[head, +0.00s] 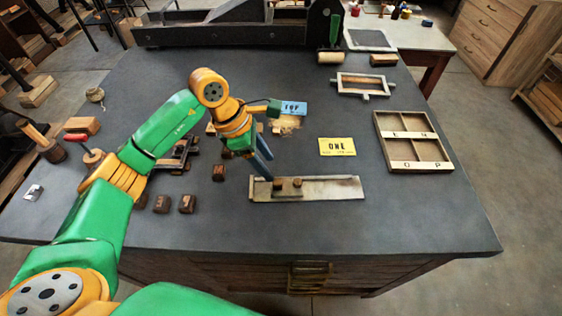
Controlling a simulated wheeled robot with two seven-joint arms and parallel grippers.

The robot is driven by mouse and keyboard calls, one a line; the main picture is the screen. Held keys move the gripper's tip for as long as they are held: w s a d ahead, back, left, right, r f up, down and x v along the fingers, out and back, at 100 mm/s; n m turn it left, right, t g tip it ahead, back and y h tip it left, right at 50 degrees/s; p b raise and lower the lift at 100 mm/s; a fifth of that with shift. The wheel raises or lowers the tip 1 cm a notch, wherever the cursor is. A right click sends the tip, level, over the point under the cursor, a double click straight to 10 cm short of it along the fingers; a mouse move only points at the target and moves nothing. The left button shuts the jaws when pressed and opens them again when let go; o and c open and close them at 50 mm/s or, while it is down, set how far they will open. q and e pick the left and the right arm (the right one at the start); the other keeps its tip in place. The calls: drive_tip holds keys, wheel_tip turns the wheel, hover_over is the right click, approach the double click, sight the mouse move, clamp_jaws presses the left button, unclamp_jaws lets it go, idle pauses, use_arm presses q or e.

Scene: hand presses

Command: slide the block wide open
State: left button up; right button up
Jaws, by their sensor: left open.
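A long, pale, shallow holder (335,188) lies near the front middle of the table. A small brown block with two raised knobs (288,184) sits in its left half. My left gripper (266,168) reaches down over the left end of the holder, its blue-grey fingers apart. Its fingertips are just left of and above the block, and I cannot tell whether they touch it. Nothing shows between the fingers. My right gripper is not in view.
A yellow card reading ONE (337,146) and a blue card (293,108) lie behind. A compartment tray (413,165) and a small frame (363,85) are at right. Small dark blocks (187,204) lie at left. A large press (230,28) stands at the back. The front right table is clear.

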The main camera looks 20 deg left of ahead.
sight(277, 181)
use_arm(q)
drive_tip(key=f, duration=0.1)
drive_tip(key=d+f+p, duration=0.1)
drive_tip(key=f, duration=0.1)
drive_tip(key=s+d+f, duration=0.1)
drive_tip(key=shift+s+d+f+p, duration=0.1)
drive_tip(key=shift+f+p, duration=0.15)
drive_tip(key=shift+p, duration=0.05)
drive_tip(key=shift+w+f, duration=0.2)
drive_tip(key=shift+f, duration=0.05)
drive_tip(key=shift+w+f, duration=0.1)
drive_tip(key=shift+w, duration=0.1)
drive_tip(key=shift+s, duration=0.15)
clamp_jaws()
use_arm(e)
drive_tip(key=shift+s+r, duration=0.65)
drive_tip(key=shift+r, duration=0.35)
use_arm(q)
drive_tip(key=shift+d, duration=0.1)
